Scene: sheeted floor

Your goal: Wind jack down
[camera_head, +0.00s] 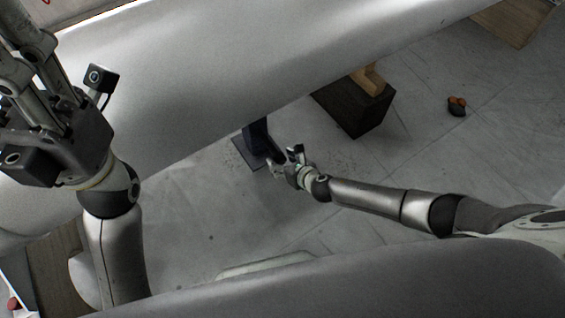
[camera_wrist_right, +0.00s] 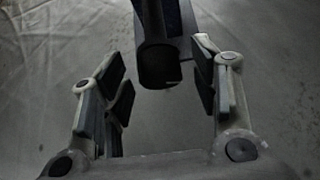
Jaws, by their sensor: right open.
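The jack (camera_head: 256,138) is a dark blue upright post on a flat dark plate, standing on the floor by the large grey curved body. Its upper part is hidden behind that body. My right gripper (camera_head: 281,160) is low beside the jack, on its right. In the right wrist view my right gripper (camera_wrist_right: 163,85) is open, and a dark round-ended bar (camera_wrist_right: 158,68), seemingly the jack's handle, lies between its fingers with gaps on both sides. My left gripper (camera_head: 38,75) is raised at the upper left, far from the jack; its fingertips are cut off by the frame.
The large grey curved body (camera_head: 230,85) crosses above the jack. A dark block (camera_head: 355,108) with a wooden piece (camera_head: 370,78) on it stands to the right. The sheeted floor (camera_head: 215,215) in front is mostly clear.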

